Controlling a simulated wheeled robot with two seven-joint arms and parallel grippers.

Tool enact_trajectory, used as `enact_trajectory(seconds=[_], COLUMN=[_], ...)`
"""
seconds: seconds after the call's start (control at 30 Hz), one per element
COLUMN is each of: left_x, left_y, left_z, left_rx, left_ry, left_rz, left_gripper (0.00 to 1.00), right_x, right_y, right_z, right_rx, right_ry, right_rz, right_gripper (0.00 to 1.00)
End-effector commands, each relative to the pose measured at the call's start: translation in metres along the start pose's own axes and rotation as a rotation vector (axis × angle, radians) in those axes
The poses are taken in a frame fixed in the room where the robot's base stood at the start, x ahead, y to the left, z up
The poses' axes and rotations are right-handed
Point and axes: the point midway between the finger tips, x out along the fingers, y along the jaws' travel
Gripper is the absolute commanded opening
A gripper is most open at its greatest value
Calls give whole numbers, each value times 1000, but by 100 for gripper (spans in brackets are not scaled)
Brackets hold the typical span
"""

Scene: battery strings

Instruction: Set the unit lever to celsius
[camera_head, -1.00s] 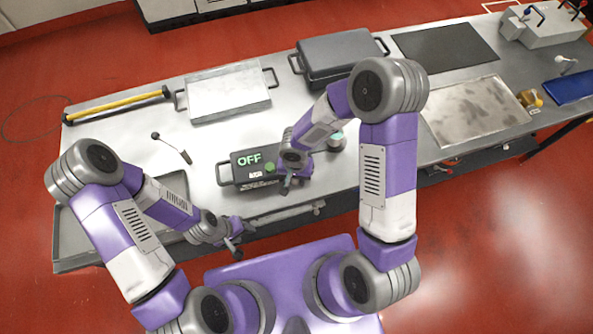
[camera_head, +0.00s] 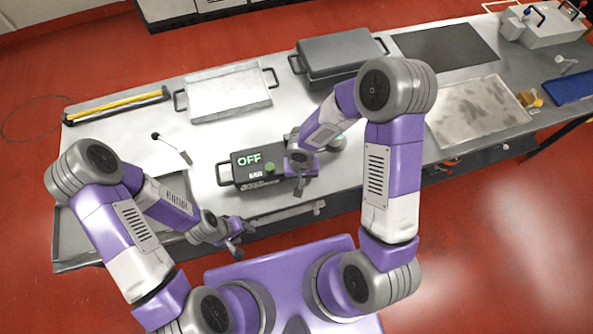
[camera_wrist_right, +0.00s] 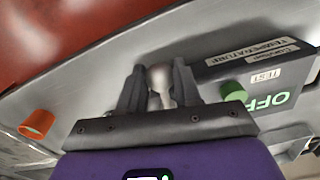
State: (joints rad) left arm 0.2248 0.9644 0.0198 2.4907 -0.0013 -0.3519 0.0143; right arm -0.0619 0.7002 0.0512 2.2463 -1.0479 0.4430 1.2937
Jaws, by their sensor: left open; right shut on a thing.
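The dark control box (camera_head: 242,176) with a lit green "OFF" display stands on the bench in the head view. Its green button (camera_head: 270,168) also shows in the right wrist view (camera_wrist_right: 234,92), next to "TEST" and "TEMPERATURE" labels. My right gripper (camera_head: 299,188) is at the right end of the box. In the wrist view its fingers (camera_wrist_right: 160,68) are shut on a pale rounded lever knob (camera_wrist_right: 160,84). The lever's base and set position are hidden. My left gripper (camera_head: 240,230) is open and empty near the bench's front edge, left of the box.
A silver tray (camera_head: 228,93) and a dark lidded case (camera_head: 338,52) stand behind the box. A yellow bar (camera_head: 120,104) lies at the back left. An orange part (camera_wrist_right: 37,124) shows left in the wrist view.

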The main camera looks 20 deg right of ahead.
Motion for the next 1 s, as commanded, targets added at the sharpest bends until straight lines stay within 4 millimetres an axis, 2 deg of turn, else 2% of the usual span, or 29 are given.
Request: enact_trajectory(seconds=[0.5, 1.0], left_x=[-4, -5], left_y=[1, 2], left_z=[0, 0], left_rx=[0, 0], left_ry=[0, 0], left_rz=[0, 0], left_gripper=[51, 51], right_x=[0, 0], right_y=[16, 19], right_z=[-2, -2], right_rx=[-200, -242], right_ry=[-1, -1], right_rz=[1, 1], right_gripper=[1, 1])
